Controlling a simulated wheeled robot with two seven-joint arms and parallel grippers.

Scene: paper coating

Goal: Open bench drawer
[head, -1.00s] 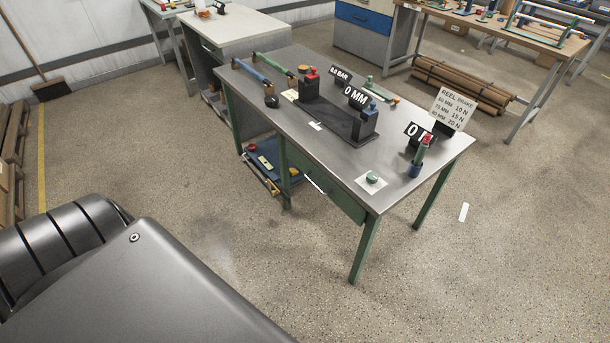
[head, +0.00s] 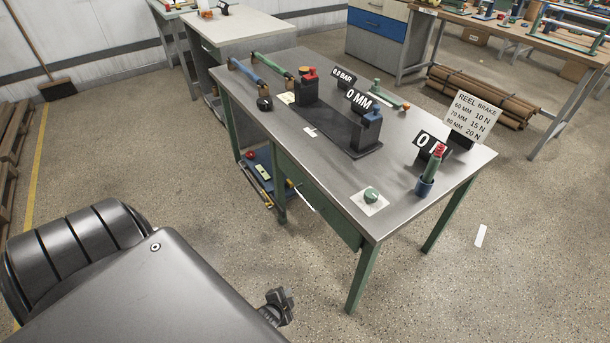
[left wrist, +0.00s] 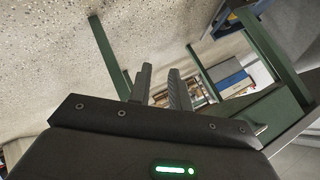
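The bench (head: 335,140) has a grey top and green legs. Its green drawer (head: 337,217) sits under the front edge, with a pale bar handle (head: 307,200) near the left end of its front. The drawer front looks flush with the bench. My left gripper (head: 281,302) is low in front of the bench, apart from the handle, and partly hidden behind my arm. In the left wrist view its two fingers (left wrist: 161,85) stand apart with nothing between them. A green bench leg (left wrist: 110,57) shows beyond them. My right gripper is out of view.
A lower shelf (head: 262,172) holds tools left of the drawer. The floor in front is clear.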

